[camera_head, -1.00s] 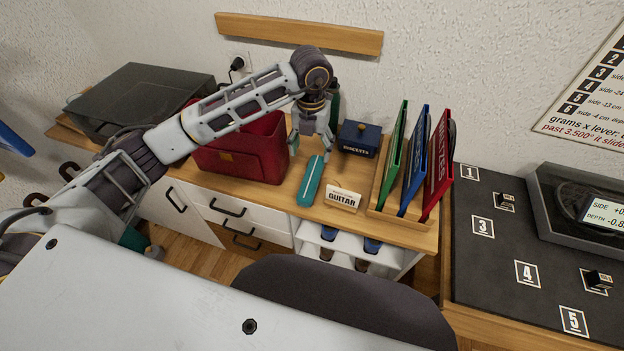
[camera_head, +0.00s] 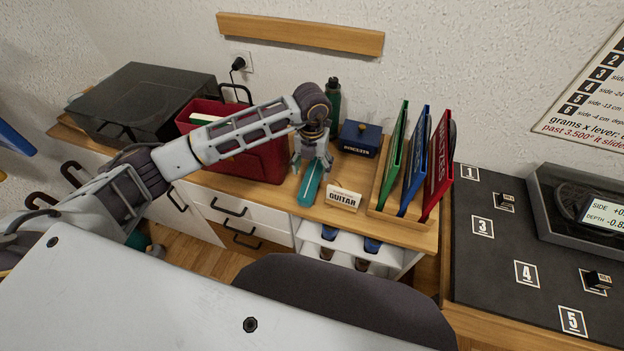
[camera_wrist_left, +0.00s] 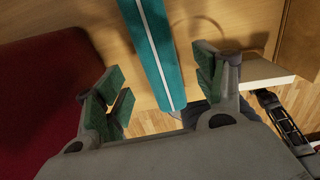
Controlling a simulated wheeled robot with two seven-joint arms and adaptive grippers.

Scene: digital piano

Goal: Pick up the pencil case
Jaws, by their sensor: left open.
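The pencil case is a long teal case (camera_head: 310,188) with a pale stripe along it, lying on the wooden cabinet top. It also shows in the left wrist view (camera_wrist_left: 152,45), running between the spread finger pads. My left gripper (camera_head: 311,170) is open and over the case's far part, with a pad on either side. In the left wrist view the left gripper (camera_wrist_left: 160,92) has a wider gap on the left pad's side than on the right's. The gripper hides the case's far end. My right gripper is not in view.
A red bag (camera_head: 262,160) stands close left of the gripper. A GUITAR sign (camera_head: 343,199) stands just right of the case. A dark blue box (camera_head: 360,138) and a dark green bottle (camera_head: 333,98) are behind. Upright folders (camera_head: 412,160) stand to the right.

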